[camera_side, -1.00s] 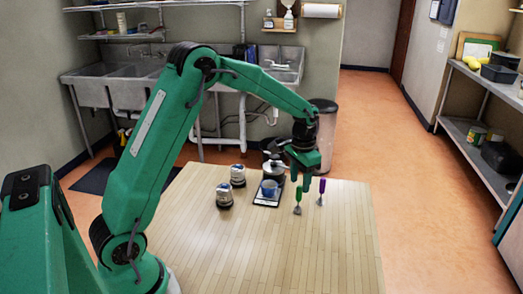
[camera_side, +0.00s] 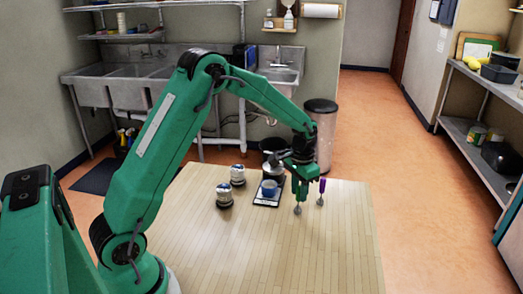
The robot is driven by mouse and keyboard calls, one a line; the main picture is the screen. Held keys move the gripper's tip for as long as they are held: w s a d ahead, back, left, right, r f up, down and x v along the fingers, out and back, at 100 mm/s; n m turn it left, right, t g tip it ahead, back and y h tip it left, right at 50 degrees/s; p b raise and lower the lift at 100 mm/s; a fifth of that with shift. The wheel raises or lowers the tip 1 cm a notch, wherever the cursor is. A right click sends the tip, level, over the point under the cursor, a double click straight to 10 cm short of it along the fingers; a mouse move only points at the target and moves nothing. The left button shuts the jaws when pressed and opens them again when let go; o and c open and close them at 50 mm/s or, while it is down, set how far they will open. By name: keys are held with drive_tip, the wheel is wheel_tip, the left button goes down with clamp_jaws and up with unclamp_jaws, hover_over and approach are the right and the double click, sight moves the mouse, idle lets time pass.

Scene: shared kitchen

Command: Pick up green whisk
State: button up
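The green whisk (camera_side: 298,208) stands upright on the wooden table, to the right of the dark tray. Its grey wire head shows at the bottom; its green handle merges with my green fingers. My gripper (camera_side: 300,192) points down at the handle, with its fingers low over the table. Whether the fingers touch or hold the handle, and how wide they are, cannot be made out at this size.
A purple-handled whisk (camera_side: 321,190) stands close to the right of my gripper. A dark tray (camera_side: 274,203) with a blue cup (camera_side: 268,188) lies to the left. Two small dark-and-white jars (camera_side: 224,196) stand farther left. The front of the table (camera_side: 270,255) is clear.

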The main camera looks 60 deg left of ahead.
clamp_jaws()
drive_tip(key=shift+r, duration=0.8)
wheel_tip(320, 180, up, 2)
drive_tip(key=shift+r, duration=0.1)
drive_tip(key=s+d+r, duration=0.4)
drive_tip(key=d+r, duration=0.3)
drive_tip(key=d, duration=0.3)
drive_tip(key=shift+s+d, duration=0.3)
drive_tip(key=shift+d, duration=0.05)
drive_tip(key=shift+a+r, duration=0.1)
